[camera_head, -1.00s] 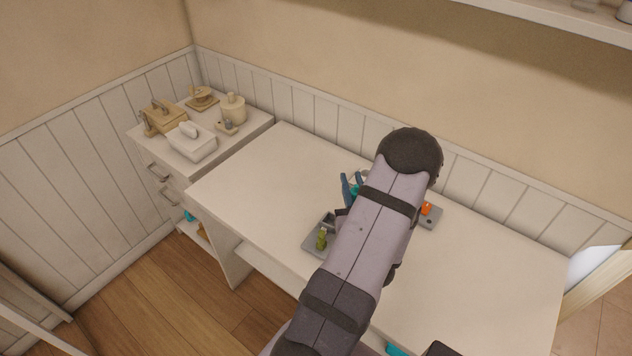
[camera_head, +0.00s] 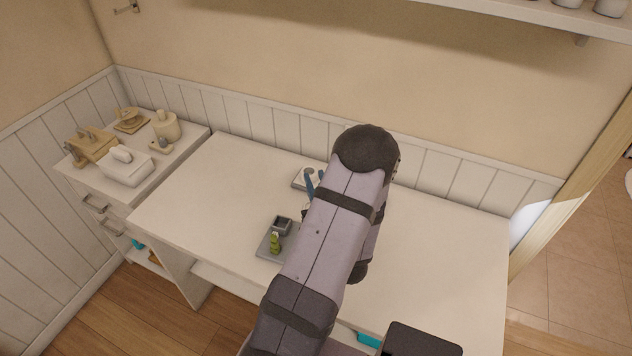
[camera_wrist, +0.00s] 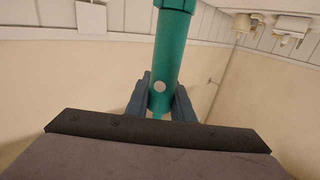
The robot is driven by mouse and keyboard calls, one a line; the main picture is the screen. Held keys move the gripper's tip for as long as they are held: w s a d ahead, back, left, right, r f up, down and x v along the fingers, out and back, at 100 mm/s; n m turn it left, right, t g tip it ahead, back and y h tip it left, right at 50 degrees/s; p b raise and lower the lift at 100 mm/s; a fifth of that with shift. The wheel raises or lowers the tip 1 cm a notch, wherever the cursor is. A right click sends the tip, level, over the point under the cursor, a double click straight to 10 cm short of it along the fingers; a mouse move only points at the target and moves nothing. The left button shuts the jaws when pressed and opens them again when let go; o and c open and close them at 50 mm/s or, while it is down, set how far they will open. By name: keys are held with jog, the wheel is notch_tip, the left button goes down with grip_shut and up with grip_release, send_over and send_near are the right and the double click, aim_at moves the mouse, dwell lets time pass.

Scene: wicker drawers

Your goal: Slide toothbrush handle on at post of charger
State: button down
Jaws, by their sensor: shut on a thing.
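My gripper (camera_wrist: 160,100) has blue fingers and is shut on the teal toothbrush handle (camera_wrist: 173,50), which has a pale round button, in the wrist view. The handle runs out past the fingertips to the top edge. In the head view, a blue finger (camera_head: 310,186) shows beside my arm, and the handle is hidden. A small pale pad with a grey round part (camera_head: 301,181) lies on the table behind the finger. It may be the charger; its post cannot be made out.
A grey tray (camera_head: 266,249) holds a green figure-like item (camera_head: 274,243) and a dark square cup (camera_head: 282,225), left of my arm. A drawer unit (camera_head: 125,190) with several beige items stands at the left. The white table (camera_head: 430,270) is clear at the right.

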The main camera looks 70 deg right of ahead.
jog(key=shift+f+b, duration=2.45)
jog(key=shift+f, duration=0.35)
jog(key=shift+f+b, duration=1.65)
jog(key=shift+b, duration=0.3)
jog(key=c, duration=1.5)
grip_release()
jog(key=shift+o, duration=0.2)
jog(key=b+v, duration=0.2)
jog(key=v, duration=0.5)
